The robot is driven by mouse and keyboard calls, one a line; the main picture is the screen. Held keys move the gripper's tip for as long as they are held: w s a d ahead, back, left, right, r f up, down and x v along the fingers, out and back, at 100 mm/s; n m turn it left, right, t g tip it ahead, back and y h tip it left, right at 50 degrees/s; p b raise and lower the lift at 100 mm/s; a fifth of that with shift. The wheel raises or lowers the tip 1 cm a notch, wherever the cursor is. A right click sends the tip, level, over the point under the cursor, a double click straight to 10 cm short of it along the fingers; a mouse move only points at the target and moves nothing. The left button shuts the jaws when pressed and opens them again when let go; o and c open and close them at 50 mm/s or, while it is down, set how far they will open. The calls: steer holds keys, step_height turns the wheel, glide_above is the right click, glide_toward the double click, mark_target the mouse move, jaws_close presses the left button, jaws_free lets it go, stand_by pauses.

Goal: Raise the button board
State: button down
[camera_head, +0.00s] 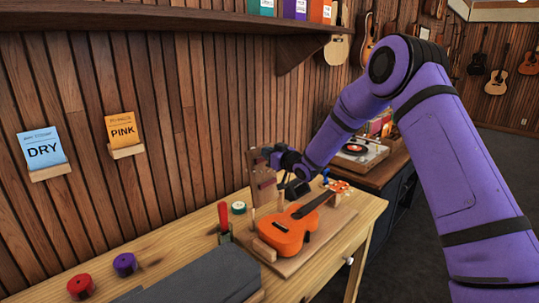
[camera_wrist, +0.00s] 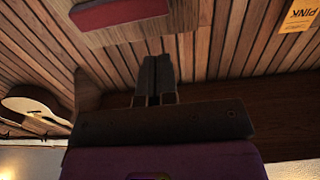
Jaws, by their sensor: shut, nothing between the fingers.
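The button board is most likely the upright wooden board (camera_head: 262,178) at the back of the workbench, with dark reddish spots on its face. My gripper (camera_head: 270,154) is beside the upper part of this board, and I cannot tell whether they touch. In the wrist view my gripper's two dark fingers (camera_wrist: 155,72) are together with nothing between them. A wooden piece with a red face (camera_wrist: 120,14) shows beyond the fingertips at the top of that view; I cannot tell whether it is the same board.
An orange ukulele (camera_head: 288,230) lies on a wooden base just in front of the board. A red-handled tool (camera_head: 223,216) and a tape roll (camera_head: 238,208) stand to the left. A shelf (camera_head: 170,20) overhangs the wall.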

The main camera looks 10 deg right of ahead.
steer(key=s+d+r+m+g+h, duration=0.1)
steer(key=s+d+r+h, duration=0.2)
steer(key=s+d+r, duration=0.4)
steer(key=s+d+r+m+g+h, duration=0.1)
steer(key=s+d+r+m+h, duration=0.2)
steer(key=s, duration=0.7)
steer(key=s+d+r+g+h, duration=0.1)
steer(key=s+d+r+h, duration=0.35)
steer(key=s+r, duration=0.3)
steer(key=s+d+m+g, duration=0.3)
steer(key=s+g, duration=0.3)
steer(key=s, duration=2.6)
steer(key=shift+f, duration=0.25)
